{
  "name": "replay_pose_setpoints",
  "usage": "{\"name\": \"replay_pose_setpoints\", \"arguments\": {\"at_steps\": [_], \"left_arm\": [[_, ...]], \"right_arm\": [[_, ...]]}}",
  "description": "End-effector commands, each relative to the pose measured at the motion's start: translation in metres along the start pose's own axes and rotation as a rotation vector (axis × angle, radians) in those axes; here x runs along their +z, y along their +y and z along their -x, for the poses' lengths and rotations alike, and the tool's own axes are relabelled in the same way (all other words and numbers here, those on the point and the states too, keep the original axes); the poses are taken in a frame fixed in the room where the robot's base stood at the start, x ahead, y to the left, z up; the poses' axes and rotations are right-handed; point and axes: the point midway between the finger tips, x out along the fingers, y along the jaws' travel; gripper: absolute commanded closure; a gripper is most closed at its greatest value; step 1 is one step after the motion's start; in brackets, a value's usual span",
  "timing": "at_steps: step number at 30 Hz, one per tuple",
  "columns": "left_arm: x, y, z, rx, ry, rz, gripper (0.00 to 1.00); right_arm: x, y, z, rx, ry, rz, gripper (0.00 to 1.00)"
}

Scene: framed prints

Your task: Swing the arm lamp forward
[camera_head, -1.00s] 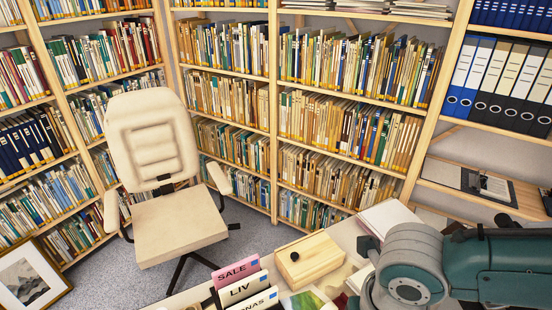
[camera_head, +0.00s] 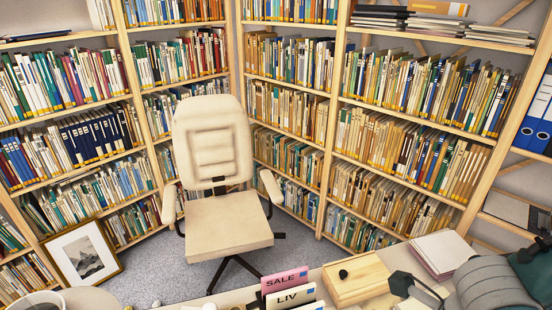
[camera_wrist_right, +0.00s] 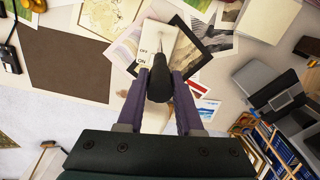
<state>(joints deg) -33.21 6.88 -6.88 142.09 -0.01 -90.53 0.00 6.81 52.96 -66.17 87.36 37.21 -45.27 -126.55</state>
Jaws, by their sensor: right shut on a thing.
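In the right wrist view, the purple fingers of my right gripper (camera_wrist_right: 160,77) are closed on a dark tapered piece (camera_wrist_right: 158,88) with a thin pale tip. I cannot tell whether this piece belongs to the arm lamp. My left gripper is not in view.
A desk (camera_head: 240,296) runs along the bottom with a wooden box (camera_head: 356,279), labelled dividers (camera_head: 290,290) and papers (camera_head: 443,252). A beige chair (camera_head: 225,225) stands behind it. A framed print (camera_head: 82,255) leans at the left. Full bookshelves line the walls.

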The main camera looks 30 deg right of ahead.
Motion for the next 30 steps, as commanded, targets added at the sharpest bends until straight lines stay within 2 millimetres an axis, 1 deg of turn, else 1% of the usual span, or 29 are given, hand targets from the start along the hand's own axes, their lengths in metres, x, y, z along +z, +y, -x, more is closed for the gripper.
{"name": "replay_pose_setpoints", "arguments": {"at_steps": [5, 17, 18, 25, 30], "left_arm": [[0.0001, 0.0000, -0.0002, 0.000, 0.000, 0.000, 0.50], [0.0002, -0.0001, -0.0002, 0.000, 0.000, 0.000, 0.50], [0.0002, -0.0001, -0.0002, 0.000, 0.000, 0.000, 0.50], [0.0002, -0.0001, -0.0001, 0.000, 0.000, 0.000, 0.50], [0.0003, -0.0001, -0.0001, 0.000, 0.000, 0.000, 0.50]], "right_arm": [[-0.0033, -0.0030, -0.0004, -0.001, -0.001, 0.014, 1.00], [-0.0036, -0.0035, -0.0005, -0.001, -0.002, 0.017, 1.00], [-0.0036, -0.0035, -0.0005, -0.002, -0.002, 0.017, 0.62], [-0.0036, -0.0032, -0.0004, -0.001, -0.001, 0.016, 0.36], [-0.0036, -0.0030, -0.0002, -0.001, -0.001, 0.015, 0.36]]}}
